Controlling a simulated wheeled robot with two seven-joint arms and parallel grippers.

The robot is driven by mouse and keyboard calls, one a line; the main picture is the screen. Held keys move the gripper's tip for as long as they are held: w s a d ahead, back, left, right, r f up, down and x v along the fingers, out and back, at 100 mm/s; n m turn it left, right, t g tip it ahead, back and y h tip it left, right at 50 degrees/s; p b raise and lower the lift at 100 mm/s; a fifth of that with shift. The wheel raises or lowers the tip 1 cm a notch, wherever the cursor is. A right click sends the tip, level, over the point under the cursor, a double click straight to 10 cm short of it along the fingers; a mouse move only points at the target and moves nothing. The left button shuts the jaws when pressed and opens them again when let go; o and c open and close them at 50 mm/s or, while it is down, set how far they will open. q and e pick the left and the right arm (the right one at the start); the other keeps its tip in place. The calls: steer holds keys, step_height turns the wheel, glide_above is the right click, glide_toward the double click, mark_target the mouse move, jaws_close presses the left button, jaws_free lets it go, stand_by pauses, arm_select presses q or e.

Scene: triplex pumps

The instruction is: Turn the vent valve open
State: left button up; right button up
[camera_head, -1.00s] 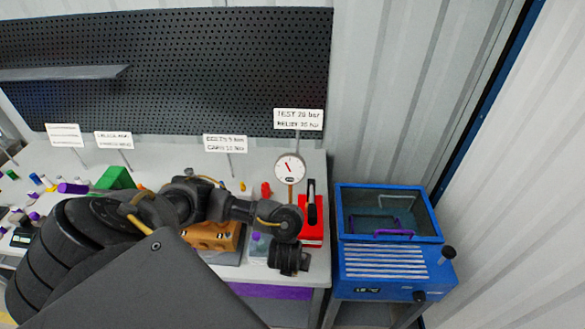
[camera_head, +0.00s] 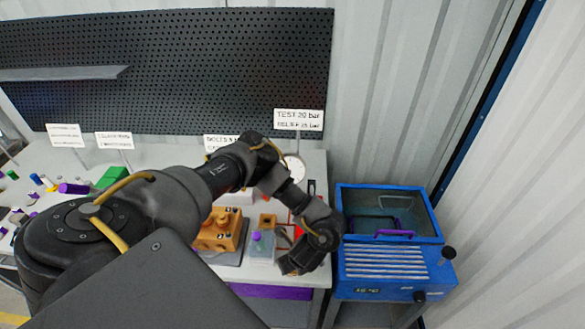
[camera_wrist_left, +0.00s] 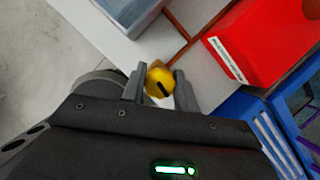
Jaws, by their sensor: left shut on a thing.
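The vent valve shows in the left wrist view as a round yellow knob (camera_wrist_left: 159,81) with a dark mark, on a small brown fitting at the end of a copper-coloured pipe (camera_wrist_left: 178,47). My left gripper (camera_wrist_left: 160,88) has one finger on each side of the knob and is shut on it. In the head view my left gripper (camera_head: 298,262) is over the bench's front right corner, and the knob is hidden there. The mark's exact direction is hard to read. My right gripper is not in view.
A red box (camera_wrist_left: 262,45) with a white label is beside the pipe. A clear container (camera_head: 262,248) and an orange-brown pump block (camera_head: 218,232) stand left of my gripper. A blue tank unit (camera_head: 390,262) stands right of the bench. The gauge (camera_head: 294,165) is partly hidden by my arm.

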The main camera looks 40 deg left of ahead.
arm_select(q)
steer(key=shift+d+n+g, duration=0.1)
steer(key=shift+n+g, duration=0.3)
steer(key=shift+n, duration=0.7)
steer(key=o, duration=1)
steer(key=shift+d+r, duration=0.25)
steer(key=shift+r, duration=0.25)
steer(key=b+v, duration=0.1)
steer(key=v, duration=0.8)
steer(key=shift+d+r, duration=0.1)
steer(key=shift+r, duration=0.2)
